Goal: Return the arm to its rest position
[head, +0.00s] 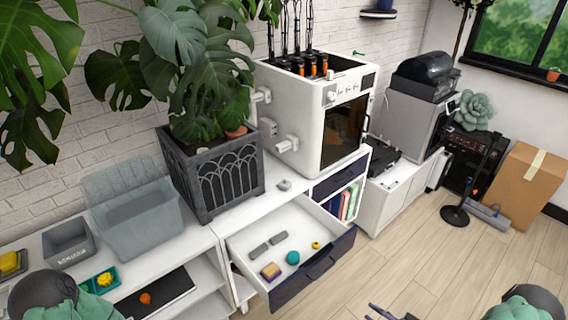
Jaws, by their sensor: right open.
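My right gripper (385,313) shows only in part at the bottom edge of the head view, low and in front of the open drawer. Its dark fingers are apart with nothing seen between them. It is clear of the drawer and the furniture. Part of my right arm shows in the lower right corner. Part of my left arm shows in the lower left corner, and its gripper is out of view.
A planter (212,180), a grey bin (140,222) and a white machine (312,120) stand above. Wooden floor (430,260) is free at right.

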